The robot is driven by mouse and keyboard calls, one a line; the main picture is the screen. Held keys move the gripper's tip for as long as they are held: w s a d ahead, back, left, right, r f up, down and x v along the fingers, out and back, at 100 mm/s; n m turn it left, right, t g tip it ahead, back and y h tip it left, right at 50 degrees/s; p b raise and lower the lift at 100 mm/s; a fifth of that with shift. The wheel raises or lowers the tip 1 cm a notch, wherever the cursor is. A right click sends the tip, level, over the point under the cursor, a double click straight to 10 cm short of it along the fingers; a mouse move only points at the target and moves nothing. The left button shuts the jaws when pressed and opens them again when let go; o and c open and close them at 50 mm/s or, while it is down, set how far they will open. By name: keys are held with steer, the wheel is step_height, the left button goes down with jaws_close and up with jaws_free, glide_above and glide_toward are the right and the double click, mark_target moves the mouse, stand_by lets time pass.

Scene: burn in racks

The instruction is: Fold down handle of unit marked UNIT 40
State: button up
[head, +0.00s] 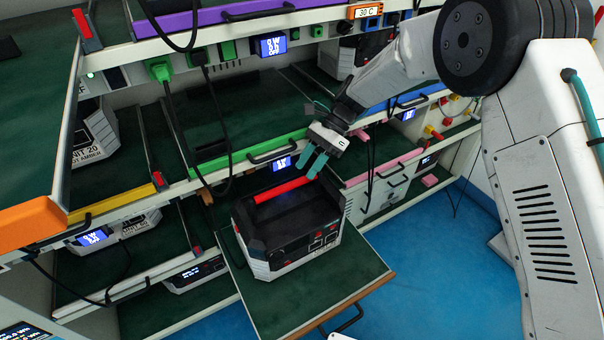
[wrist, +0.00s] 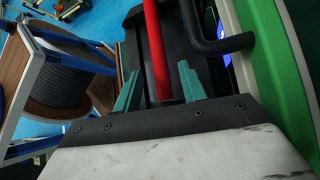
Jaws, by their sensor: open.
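A black and white unit (head: 290,230) stands on a pulled-out green shelf in the head view. Its marking is too small to read. Its red handle (head: 281,190) lies along the back of its top. My gripper (head: 314,163) is open just above the right end of the red handle, its teal fingers pointing down. In the wrist view the red handle (wrist: 156,50) runs between the two teal fingers of my gripper (wrist: 158,90), with gaps on both sides. I cannot tell whether a finger touches it.
The pulled-out shelf (head: 275,310) has a wooden front edge and black pull. A green shelf edge (head: 225,160) with a black pull runs close behind the unit. A cable hangs left of the unit. Blue floor (head: 420,270) is free at right. A cable reel (wrist: 65,75) shows in the wrist view.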

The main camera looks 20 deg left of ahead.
mark_target(300, 178)
steer(key=shift+x, duration=1.65)
jaws_close()
